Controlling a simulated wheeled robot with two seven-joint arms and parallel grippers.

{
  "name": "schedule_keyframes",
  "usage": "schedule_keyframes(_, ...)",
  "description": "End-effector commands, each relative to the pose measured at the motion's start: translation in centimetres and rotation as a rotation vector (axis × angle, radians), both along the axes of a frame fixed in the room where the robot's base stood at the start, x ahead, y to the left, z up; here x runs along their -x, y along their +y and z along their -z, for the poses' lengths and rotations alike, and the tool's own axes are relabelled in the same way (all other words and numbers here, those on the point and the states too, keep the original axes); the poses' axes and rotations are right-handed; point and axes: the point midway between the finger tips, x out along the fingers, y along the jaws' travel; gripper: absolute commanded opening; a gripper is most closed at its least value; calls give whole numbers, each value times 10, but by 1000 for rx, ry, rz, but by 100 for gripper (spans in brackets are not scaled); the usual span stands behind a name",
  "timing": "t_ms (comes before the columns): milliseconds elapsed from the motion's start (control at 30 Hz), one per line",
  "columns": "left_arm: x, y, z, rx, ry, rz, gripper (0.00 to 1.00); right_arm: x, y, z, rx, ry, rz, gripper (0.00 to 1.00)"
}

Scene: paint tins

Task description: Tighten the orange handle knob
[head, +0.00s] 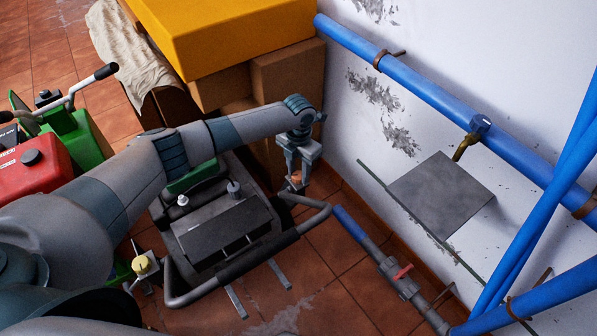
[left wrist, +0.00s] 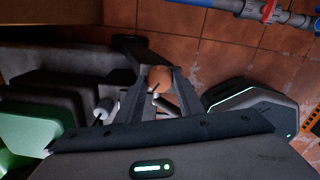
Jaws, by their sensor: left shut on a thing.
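The orange knob (head: 296,178) shows in the head view between the fingertips of my left gripper (head: 297,173), beside the dark bent handle (head: 307,236) of a grey machine (head: 222,232). In the left wrist view the orange knob (left wrist: 158,77) is round and sits between the two finger ends of my left gripper (left wrist: 158,83). The gripper is shut on it from both sides. The fingers partly cover the knob, and its thread is hidden. I cannot tell how tight it is. My right gripper is not in either view.
Cardboard boxes (head: 288,82) under a yellow case (head: 225,35) stand behind my left arm. A blue pipe (head: 430,92) runs along the wall, and a pipe with a red valve handle (head: 403,272) lies right of the machine. A red-and-green machine (head: 38,160) stands at left.

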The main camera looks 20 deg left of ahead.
Motion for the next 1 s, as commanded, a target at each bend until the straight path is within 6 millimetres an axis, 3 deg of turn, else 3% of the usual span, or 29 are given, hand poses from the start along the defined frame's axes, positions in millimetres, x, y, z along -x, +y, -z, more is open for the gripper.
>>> schedule_keyframes(467, 0, 0, 0, 0, 1, 25, 11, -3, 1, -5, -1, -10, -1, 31)
schedule_keyframes(500, 1, 0, 0, 1, 1, 25, 36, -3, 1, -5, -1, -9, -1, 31)
schedule_keyframes(567, 1, 0, 0, 0, 1, 25, 50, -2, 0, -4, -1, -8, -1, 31)
schedule_keyframes(1000, 0, 0, -3, 0, 0, 23, 53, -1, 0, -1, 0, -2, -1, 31)
